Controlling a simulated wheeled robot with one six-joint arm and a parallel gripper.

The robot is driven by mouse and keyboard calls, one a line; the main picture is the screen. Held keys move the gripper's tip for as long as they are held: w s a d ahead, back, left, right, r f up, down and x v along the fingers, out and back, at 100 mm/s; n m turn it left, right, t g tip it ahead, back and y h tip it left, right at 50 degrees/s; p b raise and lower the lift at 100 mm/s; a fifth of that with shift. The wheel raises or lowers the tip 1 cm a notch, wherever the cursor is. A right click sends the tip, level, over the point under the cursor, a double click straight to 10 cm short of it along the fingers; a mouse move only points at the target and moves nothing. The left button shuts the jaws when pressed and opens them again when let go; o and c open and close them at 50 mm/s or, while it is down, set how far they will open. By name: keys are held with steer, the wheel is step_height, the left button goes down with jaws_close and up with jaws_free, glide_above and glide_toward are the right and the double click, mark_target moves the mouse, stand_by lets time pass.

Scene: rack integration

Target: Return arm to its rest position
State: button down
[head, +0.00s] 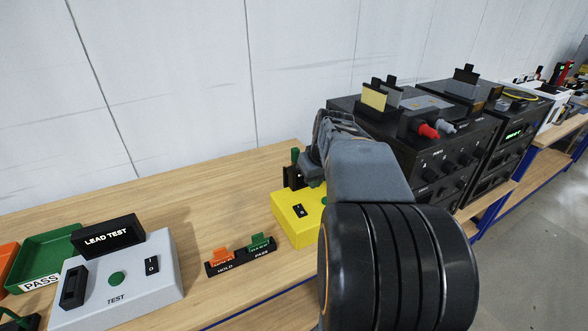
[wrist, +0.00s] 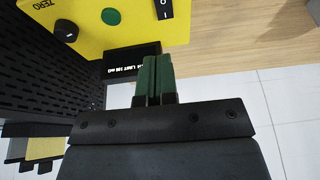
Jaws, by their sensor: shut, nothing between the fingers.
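In the wrist view my gripper (wrist: 155,72) has its two green fingers together, with nothing between them. Its fingertips lie in front of the black display strip on a yellow test box (wrist: 80,22). I cannot tell whether they touch it. The box shows a ZERO knob, a green button and a black rocker switch. In the head view my grey and black arm reaches over the bench, and the yellow box (head: 291,222) is partly hidden behind it. The fingertips are hard to make out there.
A wooden bench (head: 190,205) runs along a white wall. A grey LEAD TEST box (head: 150,290), a green PASS tray (head: 47,262) and a small HOLD/PASS tag stand (head: 240,256) are on the left. Black instruments (head: 440,150) stand close to my arm on the right.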

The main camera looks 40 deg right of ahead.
steer(key=s+a+f, duration=0.2)
steer(key=s+a, duration=0.2)
steer(key=a, duration=0.6)
steer(key=s+a+f+n, duration=0.1)
steer(key=s+a+f, duration=0.2)
steer(key=a, duration=0.7)
steer(key=shift+s, duration=0.4)
steer(key=shift+a, duration=0.1)
